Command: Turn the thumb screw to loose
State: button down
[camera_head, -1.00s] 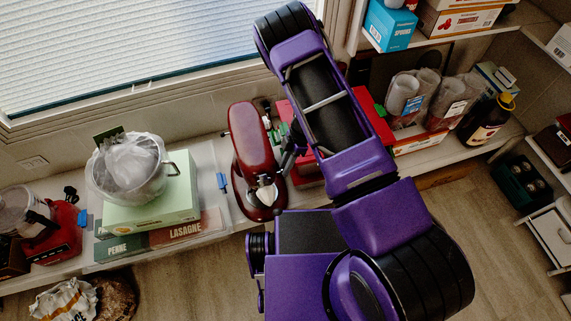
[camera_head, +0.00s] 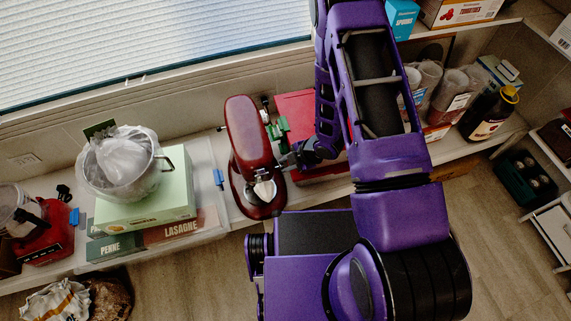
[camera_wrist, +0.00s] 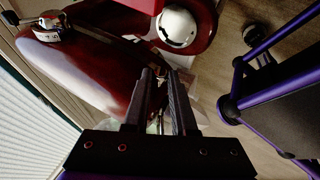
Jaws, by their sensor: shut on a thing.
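The red stand mixer (camera_head: 246,130) stands on the counter, and its glossy head (camera_wrist: 90,60) fills the upper left of the wrist view. My gripper (camera_head: 284,161) reaches the mixer head's right side from the right. In the wrist view, my gripper's fingers (camera_wrist: 160,76) are close together with their tips at the mixer head. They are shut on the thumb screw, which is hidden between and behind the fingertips. I cannot tell how far it is turned.
A metal bowl (camera_head: 122,172) with a plastic bag sits on a green box (camera_head: 163,196), left of the mixer. A red box (camera_head: 297,108) and green item (camera_head: 279,128) are close behind my gripper. Cups (camera_head: 452,92) and a dark bottle (camera_head: 487,118) stand further right.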

jog(key=shift+s+d+f+n+t+y, duration=0.1)
jog(key=shift+s+f+n+t+y, duration=0.45)
jog(key=shift+t, duration=1)
jog(key=shift+w+f+n+t+y, duration=0.1)
jog(key=shift+n+t+y, duration=0.2)
jog(key=shift+t+y, duration=0.95)
jog(key=shift+s+d+f+n+t+y, duration=0.1)
jog(key=shift+s+f+n+t+y, duration=0.3)
jog(key=shift+t, duration=1.5)
jog(key=shift+w, duration=0.1)
jog(key=shift+a, duration=0.1)
jog(key=c, duration=0.7)
grip_release()
jog(key=shift+c, duration=0.2)
jog(key=shift+r, duration=0.1)
jog(key=p+v, duration=0.3)
jog(key=v, duration=1.4)
